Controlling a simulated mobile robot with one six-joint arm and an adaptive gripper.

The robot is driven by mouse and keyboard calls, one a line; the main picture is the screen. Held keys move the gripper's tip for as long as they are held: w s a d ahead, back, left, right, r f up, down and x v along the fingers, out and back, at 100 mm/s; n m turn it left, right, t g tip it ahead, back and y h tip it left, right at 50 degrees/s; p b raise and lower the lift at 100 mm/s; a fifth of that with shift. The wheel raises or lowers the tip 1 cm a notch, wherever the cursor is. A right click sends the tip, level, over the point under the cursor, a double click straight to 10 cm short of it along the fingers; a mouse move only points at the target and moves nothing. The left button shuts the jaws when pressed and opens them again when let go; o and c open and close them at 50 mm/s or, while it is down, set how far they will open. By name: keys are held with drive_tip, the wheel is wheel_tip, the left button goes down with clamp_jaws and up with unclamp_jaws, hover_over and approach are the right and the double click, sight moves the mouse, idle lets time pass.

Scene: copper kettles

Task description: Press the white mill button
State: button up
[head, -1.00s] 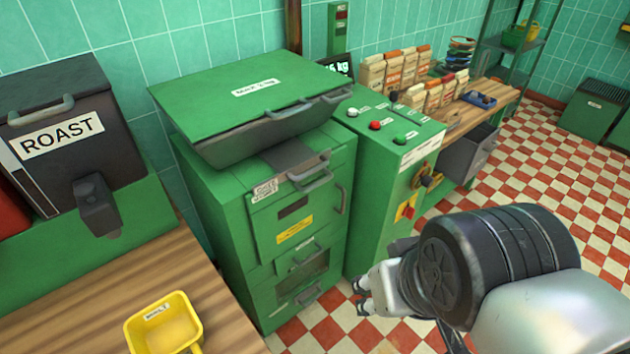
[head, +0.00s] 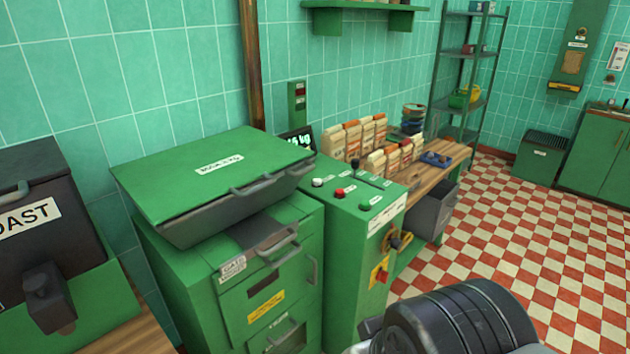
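The white button (head: 317,182) sits at the far left of the sloped top of a green control box (head: 345,205). A red button (head: 339,193) and a green button (head: 365,206) follow it toward the near right. A dark lever stands behind them. The green mill cabinet with its closed lid (head: 210,175) is directly left of the control box. My arm shows at the bottom right, below and in front of the control box, apart from the buttons. My gripper's fingers are cut off or hidden at the bottom edge.
A wooden bench (head: 430,180) with paper bags (head: 352,140) and a blue tray (head: 436,159) runs behind the control box. A dark bin (head: 432,212) is under it. The ROAST machine (head: 50,235) is at left. The checkered floor (head: 530,240) at right is clear.

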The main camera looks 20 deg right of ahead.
clamp_jaws()
idle(1.4)
